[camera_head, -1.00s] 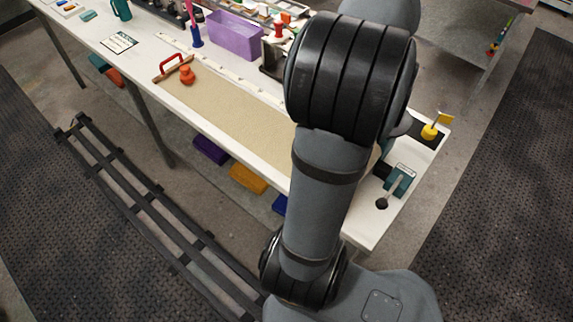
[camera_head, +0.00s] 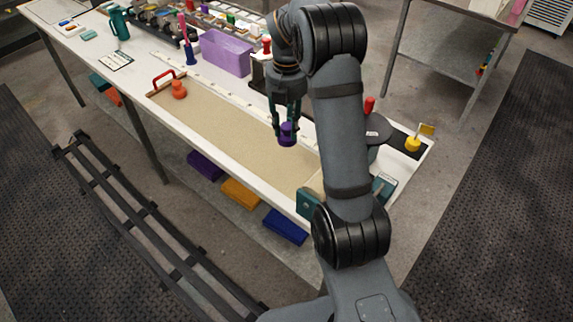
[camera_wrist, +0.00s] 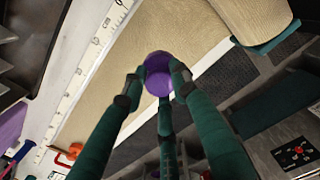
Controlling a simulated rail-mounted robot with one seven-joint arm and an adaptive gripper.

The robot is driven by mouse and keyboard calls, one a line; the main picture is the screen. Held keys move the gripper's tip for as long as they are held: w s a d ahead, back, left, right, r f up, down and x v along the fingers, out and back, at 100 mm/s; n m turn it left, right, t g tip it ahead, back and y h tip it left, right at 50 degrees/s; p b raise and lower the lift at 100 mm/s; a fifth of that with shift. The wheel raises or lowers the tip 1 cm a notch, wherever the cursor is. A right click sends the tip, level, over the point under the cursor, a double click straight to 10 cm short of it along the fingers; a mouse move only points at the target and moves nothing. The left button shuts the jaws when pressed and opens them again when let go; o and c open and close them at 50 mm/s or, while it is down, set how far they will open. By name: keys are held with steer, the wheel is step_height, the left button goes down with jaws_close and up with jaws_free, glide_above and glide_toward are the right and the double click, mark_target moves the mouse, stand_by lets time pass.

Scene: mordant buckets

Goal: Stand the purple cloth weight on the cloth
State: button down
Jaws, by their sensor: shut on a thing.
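The purple cloth weight (camera_head: 287,138) is between the fingertips of my gripper (camera_head: 287,118), which is shut on it. In the wrist view the weight (camera_wrist: 158,73) shows as a round purple top between the fingertips of my gripper (camera_wrist: 153,80). The beige cloth (camera_head: 215,118) lies flat along the table's front. The weight is seen over the right half of the cloth in the head view. It seems held above the cloth, but its exact height cannot be told.
An orange weight (camera_head: 179,90) and a red-handled tool (camera_head: 164,78) stand at the cloth's left end. A purple bin (camera_head: 225,54) is behind the cloth. A yellow weight (camera_head: 412,144) is on a dark pad at the right. The cloth's middle is clear.

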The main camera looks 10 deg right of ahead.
steer(key=shift+f, duration=0.4)
steer(key=shift+n, duration=0.3)
step_height(320, 180, down, 9)
steer(key=shift+w+f+p, duration=0.1)
steer(key=shift+f+p, duration=0.1)
steer(key=shift+p, duration=0.15)
steer(key=shift+f, duration=0.15)
steer(key=c, duration=1.4)
jaws_free()
steer(key=shift+o, duration=0.2)
step_height(320, 180, up, 12)
steer(key=shift+r, duration=0.15)
steer(key=shift+a, duration=0.1)
